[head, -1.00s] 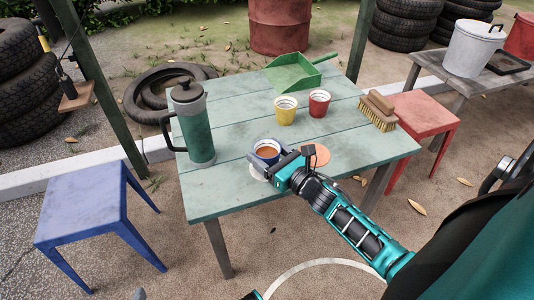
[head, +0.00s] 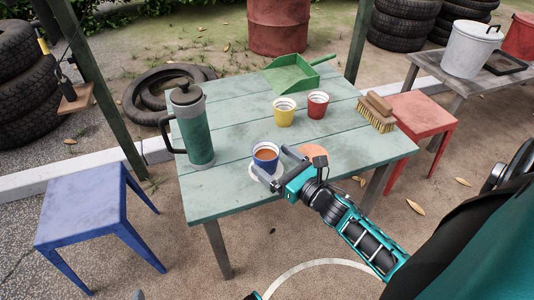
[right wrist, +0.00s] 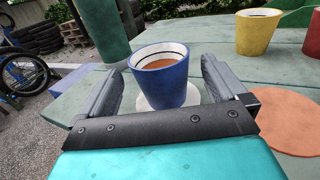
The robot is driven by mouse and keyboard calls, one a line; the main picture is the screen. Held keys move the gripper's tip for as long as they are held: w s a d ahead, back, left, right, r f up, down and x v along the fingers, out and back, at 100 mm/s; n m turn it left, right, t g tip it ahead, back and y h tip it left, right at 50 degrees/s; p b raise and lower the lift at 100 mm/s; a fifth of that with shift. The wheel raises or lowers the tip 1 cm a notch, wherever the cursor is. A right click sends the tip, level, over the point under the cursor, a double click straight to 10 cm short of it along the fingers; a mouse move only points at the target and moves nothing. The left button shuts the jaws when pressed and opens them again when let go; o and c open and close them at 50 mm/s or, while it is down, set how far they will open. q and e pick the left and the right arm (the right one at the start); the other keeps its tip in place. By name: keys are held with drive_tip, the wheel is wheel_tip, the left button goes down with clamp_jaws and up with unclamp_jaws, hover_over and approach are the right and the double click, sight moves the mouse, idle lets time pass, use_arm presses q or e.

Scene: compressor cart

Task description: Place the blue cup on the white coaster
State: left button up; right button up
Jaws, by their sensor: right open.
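The blue cup (head: 265,157), filled with a brown drink, stands upright on the white coaster (head: 253,172) near the front of the green table. The cup hides most of the coaster. In the right wrist view the blue cup (right wrist: 160,76) stands beyond and between the fingers, with the white coaster (right wrist: 143,104) showing under its base. My right gripper (head: 274,168) is open, at the right front side of the cup. In the wrist view a gap shows between the cup and each finger.
A terracotta-coloured coaster (head: 313,152) lies right of the cup. A yellow cup (head: 284,112), a red cup (head: 317,105), a brush (head: 377,112) and a green dustpan (head: 292,75) are farther back. A tall green press pot (head: 191,125) stands left. The table's front left is clear.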

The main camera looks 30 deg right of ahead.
drive_tip(key=s+d, duration=0.1)
drive_tip(key=s, duration=0.7)
drive_tip(key=shift+s+d+p, duration=0.15)
drive_tip(key=shift+p, duration=0.25)
